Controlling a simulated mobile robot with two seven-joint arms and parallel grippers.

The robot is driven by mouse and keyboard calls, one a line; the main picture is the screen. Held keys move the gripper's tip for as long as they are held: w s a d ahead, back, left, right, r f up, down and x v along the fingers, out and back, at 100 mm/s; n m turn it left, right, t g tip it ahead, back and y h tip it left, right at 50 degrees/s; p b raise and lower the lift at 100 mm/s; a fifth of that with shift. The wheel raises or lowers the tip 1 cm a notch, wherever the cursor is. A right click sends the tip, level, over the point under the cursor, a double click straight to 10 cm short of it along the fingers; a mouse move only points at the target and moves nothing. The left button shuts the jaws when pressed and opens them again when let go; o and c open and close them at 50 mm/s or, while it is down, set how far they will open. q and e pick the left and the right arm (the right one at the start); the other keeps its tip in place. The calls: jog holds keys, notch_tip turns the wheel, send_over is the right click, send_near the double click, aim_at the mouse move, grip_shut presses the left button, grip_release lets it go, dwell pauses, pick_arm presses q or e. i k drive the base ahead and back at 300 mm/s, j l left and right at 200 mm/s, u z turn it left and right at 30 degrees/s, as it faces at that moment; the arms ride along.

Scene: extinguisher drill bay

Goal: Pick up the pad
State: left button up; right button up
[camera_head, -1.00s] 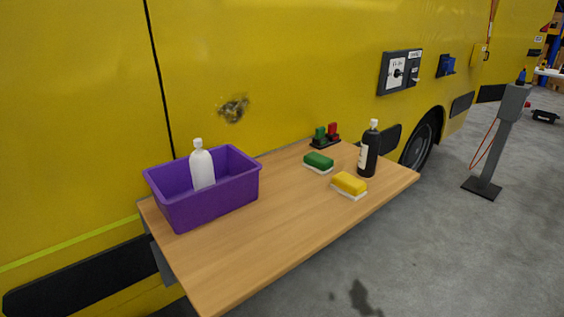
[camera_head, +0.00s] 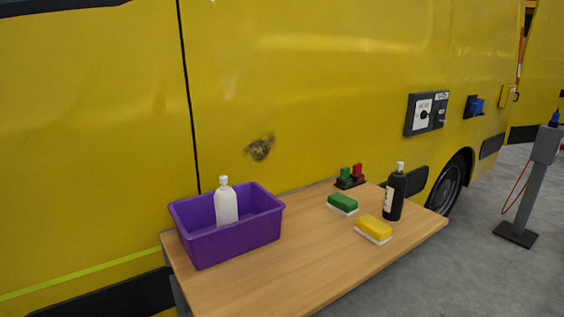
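Two pads lie on the wooden table. The green pad (camera_head: 343,202) has a white underside and lies toward the back, near the vehicle. The yellow pad (camera_head: 375,228) also has a white underside and lies nearer the table's front edge, to the right of the green one. The two are apart, and nothing covers either. Neither of my grippers shows in the head view.
The table (camera_head: 300,255) stands against a yellow vehicle (camera_head: 330,80) with a dark smudge (camera_head: 260,148). A purple bin (camera_head: 235,242) holds a white bottle (camera_head: 226,206). A black bottle (camera_head: 394,195) stands right of the pads. A grey post (camera_head: 532,185) stands on the floor at right.

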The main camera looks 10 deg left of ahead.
aim_at(347, 206)
jog(key=l+u, duration=0.15)
jog(key=u, duration=0.35)
jog(key=i+l+u, duration=0.1)
jog(key=u, duration=0.35)
jog(key=l+u, duration=0.25)
jog(key=u, duration=0.25)
jog(key=k+l+u, duration=0.1)
jog(key=l+u, duration=0.15)
jog(key=l, duration=0.15)
jog(key=k+l+u, duration=0.25)
jog(key=l, duration=0.15)
jog(key=i+l, duration=0.05)
jog(key=i, duration=0.05)
